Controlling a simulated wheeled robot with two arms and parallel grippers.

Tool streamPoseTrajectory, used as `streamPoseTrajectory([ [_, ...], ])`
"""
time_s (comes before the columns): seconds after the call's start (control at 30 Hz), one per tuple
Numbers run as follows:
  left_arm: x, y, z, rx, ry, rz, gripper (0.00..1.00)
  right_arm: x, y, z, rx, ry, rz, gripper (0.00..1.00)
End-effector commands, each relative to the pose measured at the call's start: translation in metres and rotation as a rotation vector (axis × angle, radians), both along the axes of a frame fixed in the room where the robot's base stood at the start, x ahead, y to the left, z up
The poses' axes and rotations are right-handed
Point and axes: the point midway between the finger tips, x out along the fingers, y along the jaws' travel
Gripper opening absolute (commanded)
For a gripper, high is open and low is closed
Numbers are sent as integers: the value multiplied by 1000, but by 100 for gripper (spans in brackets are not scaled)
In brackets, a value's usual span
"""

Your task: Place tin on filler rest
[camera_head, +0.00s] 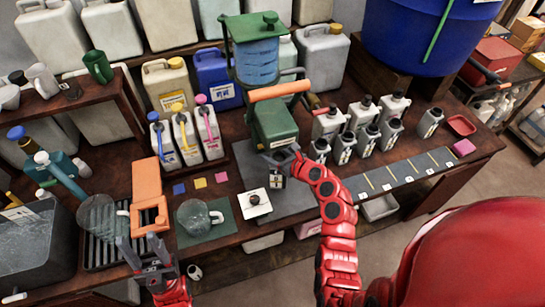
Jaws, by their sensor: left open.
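The green filler (273,122) stands mid-bench under a blue-filled tank (257,62), with an orange lever (279,91) across it. A small dark tin with a pale label (278,182) is below the filler's front, at my right gripper (280,157). The gripper covers part of the tin, and I cannot tell whether its jaws grip it. The filler rest is not clearly visible there. Several grey tins with dark caps (367,138) stand to the right.
A glass jug (196,218) stands on a green mat near an orange stand (148,196). A white card with a dark knob (254,203) lies left of my right arm. Three small jugs (184,137) stand left of the filler. A numbered grey strip (408,174) runs along the right front.

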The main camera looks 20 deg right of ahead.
Motion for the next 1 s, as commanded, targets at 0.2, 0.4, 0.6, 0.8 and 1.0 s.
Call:
streamPoseTrajectory([
  [0.2,0,0,4,0,0,0,50,3,2,-19,-1,3,-1,0],
  [0.4,0,0,4,0,0,0,50,3,2,-36,-2,0,-1,0],
  [0.6,0,0,4,0,0,0,50,3,2,-36,-2,-1,-1,0],
  [0.8,0,0,4,0,0,0,50,3,2,-38,-2,0,-1,80],
  [1.0,0,0,4,0,0,0,50,3,2,-38,-1,1,-1,90],
])
